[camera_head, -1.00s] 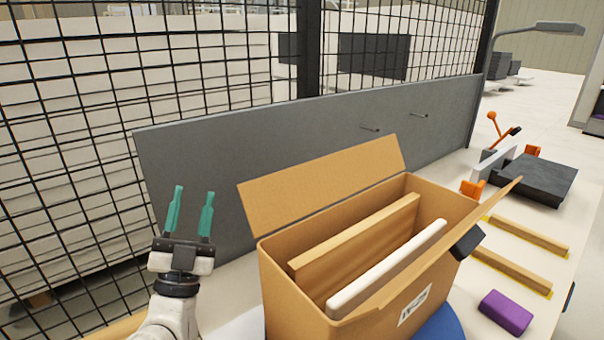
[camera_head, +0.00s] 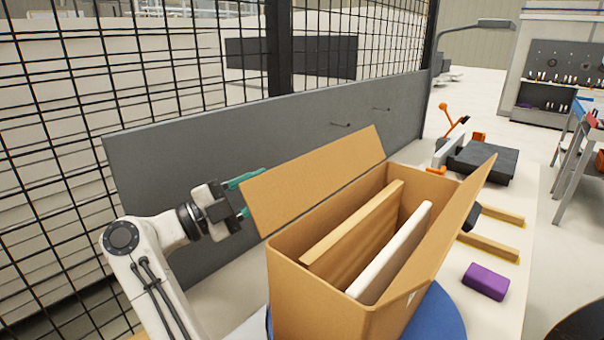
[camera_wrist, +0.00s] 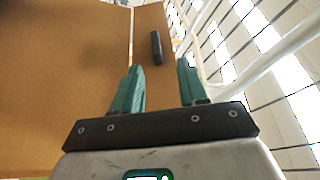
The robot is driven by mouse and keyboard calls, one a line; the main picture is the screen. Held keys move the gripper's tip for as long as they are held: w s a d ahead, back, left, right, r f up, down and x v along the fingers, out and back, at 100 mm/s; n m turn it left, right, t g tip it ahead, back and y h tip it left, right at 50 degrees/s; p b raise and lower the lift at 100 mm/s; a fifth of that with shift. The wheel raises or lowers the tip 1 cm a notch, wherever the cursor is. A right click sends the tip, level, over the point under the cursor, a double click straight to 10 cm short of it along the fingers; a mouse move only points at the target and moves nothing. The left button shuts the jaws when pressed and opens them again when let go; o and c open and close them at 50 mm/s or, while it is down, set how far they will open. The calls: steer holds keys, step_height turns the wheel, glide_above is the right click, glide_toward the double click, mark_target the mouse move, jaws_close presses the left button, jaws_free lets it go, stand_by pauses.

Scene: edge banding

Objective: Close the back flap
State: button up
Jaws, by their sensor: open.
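The open cardboard box (camera_head: 318,295) stands on a blue round surface. Its back flap (camera_head: 315,180) stands up and leans outward, away from the opening. The front flap (camera_head: 455,215) also stands up. Inside are a brown board (camera_head: 352,225) and a white board (camera_head: 392,250). My gripper (camera_head: 253,191) is open and empty, at the flap's left end on its outer side. Its teal fingers point right and their tips are partly hidden by the flap. In the wrist view, my gripper (camera_wrist: 160,65) faces a brown cardboard surface (camera_wrist: 60,80); contact cannot be told.
A grey panel (camera_head: 150,175) and black mesh fence stand behind the box. Wooden strips (camera_head: 490,245), a purple block (camera_head: 486,281) and a dark flat device (camera_head: 485,162) lie at right. A dark bar (camera_wrist: 156,47) shows beyond the fingers in the wrist view.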

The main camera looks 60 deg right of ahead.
mark_target(312, 169)
steer(key=shift+y, duration=0.3)
steer(key=p+x, duration=0.1)
steer(key=x, duration=0.4)
steer(key=p+x, duration=0.1)
steer(key=x, duration=0.5)
steer(key=shift+s+a+p, duration=0.1)
steer(key=shift+s+p, duration=0.25)
steer(key=shift+s, duration=0.05)
jaws_close()
